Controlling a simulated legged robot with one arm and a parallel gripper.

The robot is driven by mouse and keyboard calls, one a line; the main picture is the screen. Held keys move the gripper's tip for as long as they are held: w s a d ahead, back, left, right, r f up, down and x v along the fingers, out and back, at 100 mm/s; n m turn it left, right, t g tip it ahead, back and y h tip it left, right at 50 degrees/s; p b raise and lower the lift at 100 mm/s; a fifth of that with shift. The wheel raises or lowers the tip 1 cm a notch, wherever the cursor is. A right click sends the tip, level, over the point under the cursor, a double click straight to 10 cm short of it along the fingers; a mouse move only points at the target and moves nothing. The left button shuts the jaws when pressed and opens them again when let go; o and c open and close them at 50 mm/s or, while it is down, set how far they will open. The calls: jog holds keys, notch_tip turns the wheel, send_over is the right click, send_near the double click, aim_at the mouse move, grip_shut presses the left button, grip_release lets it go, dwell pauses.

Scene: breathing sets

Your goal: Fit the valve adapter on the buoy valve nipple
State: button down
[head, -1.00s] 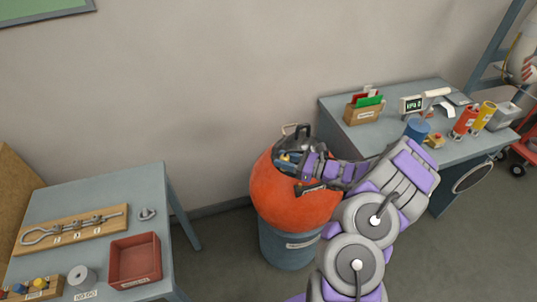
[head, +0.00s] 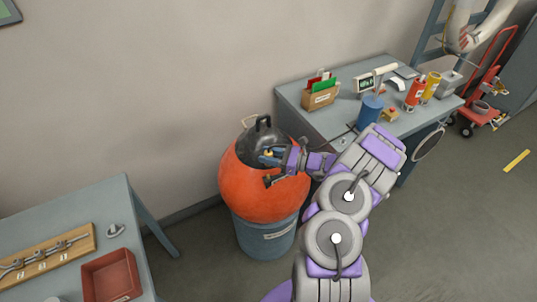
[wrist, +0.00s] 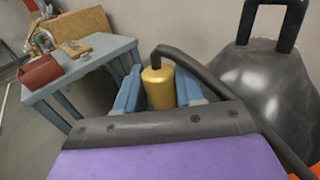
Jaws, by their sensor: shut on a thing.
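The orange buoy (head: 255,195) sits on a blue drum (head: 265,240). Its dark top with a loop handle (head: 262,124) also shows in the wrist view (wrist: 265,90). My gripper (wrist: 158,88) is shut on the valve adapter (wrist: 159,86), a gold cylinder between its blue fingers. A black hose (wrist: 205,75) bends from the adapter's top and runs off to the right. In the head view my gripper (head: 268,157) is at the front of the buoy's dark top. The valve nipple cannot be made out, and contact with the adapter cannot be told.
The right bench (head: 345,95) holds a card box (head: 320,95), a blue cup (head: 370,110), a red canister (head: 415,95) and a gauge. The left table (head: 100,215) holds a red tray (head: 110,277) and a tool board. Floor shows between the left table and drum.

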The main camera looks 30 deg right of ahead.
jog(key=b, duration=0.2)
send_over(269, 175)
jog(key=shift+w+f, duration=0.2)
jog(key=shift+f, duration=2.5)
jog(key=shift+a+f+b, duration=0.1)
jog(key=shift+f+b, duration=1.2)
jog(key=shift+f, duration=0.3)
jog(key=c, duration=0.6)
grip_release()
jog(key=shift+s, duration=0.1)
jog(key=p+v, duration=0.3)
jog(key=v, duration=1.4)
jog(key=shift+s, duration=0.1)
